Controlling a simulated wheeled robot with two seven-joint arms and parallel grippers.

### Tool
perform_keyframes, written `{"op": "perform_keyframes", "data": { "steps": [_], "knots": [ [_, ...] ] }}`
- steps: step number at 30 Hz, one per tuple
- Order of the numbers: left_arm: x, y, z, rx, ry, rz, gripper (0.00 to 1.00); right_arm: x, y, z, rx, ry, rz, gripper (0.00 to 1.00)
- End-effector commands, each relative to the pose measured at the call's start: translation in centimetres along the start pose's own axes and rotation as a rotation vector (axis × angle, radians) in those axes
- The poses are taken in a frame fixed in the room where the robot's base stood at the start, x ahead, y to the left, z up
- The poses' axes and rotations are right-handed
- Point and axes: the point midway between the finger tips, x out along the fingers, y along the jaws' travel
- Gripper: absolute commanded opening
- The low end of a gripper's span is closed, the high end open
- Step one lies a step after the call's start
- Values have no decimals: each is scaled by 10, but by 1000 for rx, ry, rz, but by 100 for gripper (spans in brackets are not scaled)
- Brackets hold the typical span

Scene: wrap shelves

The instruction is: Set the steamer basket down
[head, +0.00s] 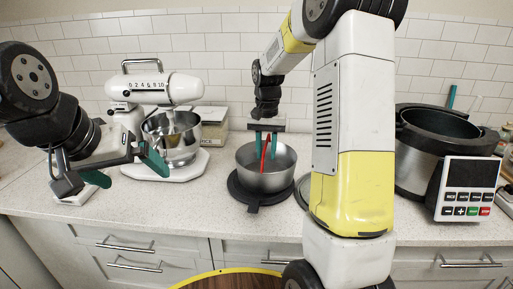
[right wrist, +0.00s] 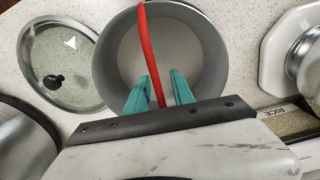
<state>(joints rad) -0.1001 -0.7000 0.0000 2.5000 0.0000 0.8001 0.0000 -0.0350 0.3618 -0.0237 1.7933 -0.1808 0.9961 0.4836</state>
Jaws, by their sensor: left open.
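A grey round metal vessel (head: 262,181) sits on a black round base on the counter. A thin red arched handle (head: 264,158) rises in it; I take this to be the steamer basket's handle, but cannot separate basket from pot. The red strip (right wrist: 150,52) also crosses the grey vessel (right wrist: 112,58) in the right wrist view. My right gripper (head: 267,146) points down into the vessel, its teal fingers apart on either side of the red strip, with gaps showing. My left gripper (head: 128,168) is open and empty at the left, before the mixer.
A large cooker (head: 412,170) with a keypad is at right. A glass lid (right wrist: 62,65) lies beside the vessel. A round, yellow-rimmed wooden surface (head: 205,282) is at the bottom.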

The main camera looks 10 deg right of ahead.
Motion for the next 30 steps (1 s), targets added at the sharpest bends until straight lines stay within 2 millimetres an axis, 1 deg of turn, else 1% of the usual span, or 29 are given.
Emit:
{"op": "perform_keyframes", "data": {
  "steps": [5, 12, 15, 18, 22, 23, 26, 29, 30],
  "knots": [
    [0, 0, 0, 0, 0, 0, 100, -28, -1, -1, 0, 5, -2, 29],
    [0, 0, 0, 0, 0, 0, 100, -81, 0, -1, 0, 5, -2, 29],
    [0, 0, 0, 0, 0, 0, 100, -97, 0, -1, -1, 3, -1, 29],
    [0, 0, 0, 0, 0, 0, 100, -110, 0, -1, -1, 3, -1, 29],
    [0, 0, 0, 0, 0, 0, 100, -120, 1, 2, -5, 5, -4, 29],
    [0, 0, 0, 0, 0, 0, 100, -122, 1, 5, -9, 9, -8, 29],
    [0, 0, 0, 0, 0, 0, 100, -134, 6, 22, -40, 42, -38, 29],
    [0, 0, 0, 0, 0, 0, 100, -148, 14, 53, -96, 101, -85, 29],
    [0, 0, 0, 0, 0, 0, 100, -153, 18, 69, -123, 130, -107, 29]
  ]
}}
